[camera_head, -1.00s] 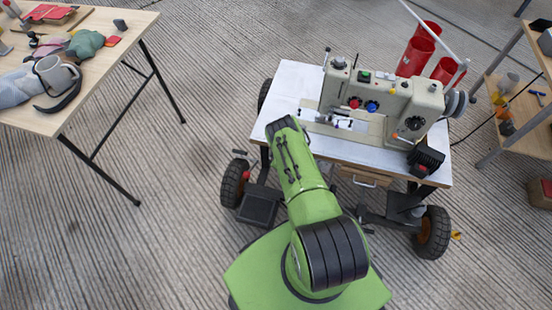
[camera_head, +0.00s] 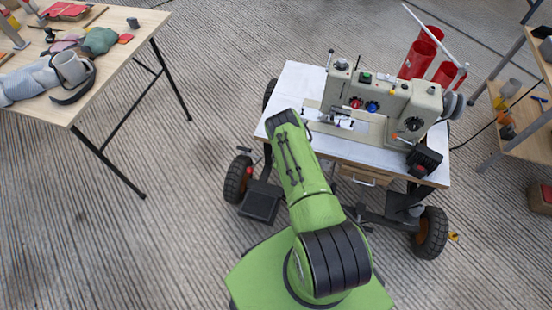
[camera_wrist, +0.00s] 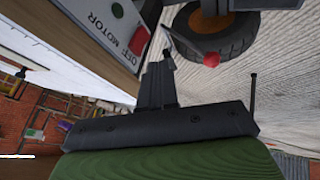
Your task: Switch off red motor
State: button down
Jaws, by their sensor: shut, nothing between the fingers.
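In the wrist view a light panel (camera_wrist: 98,17) lettered "OFF" and "MOTOR" sits on the wooden edge of the table. In the head view my green arm reaches the front left edge of the sewing table (camera_head: 300,80). The arm hides the gripper and the panel there.
A sewing machine (camera_head: 385,92) and red cones (camera_head: 418,58) stand on the wheeled table. A tyre (camera_wrist: 217,33) and a red knob (camera_wrist: 211,60) lie beyond the fingers. A cluttered table (camera_head: 100,60) stands left, a shelf (camera_head: 525,145) right.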

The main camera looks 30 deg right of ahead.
jog(key=p+v, duration=0.2)
jog(key=v, duration=0.4)
jog(key=shift+d+r, duration=0.3)
jog(key=shift+w, duration=0.15)
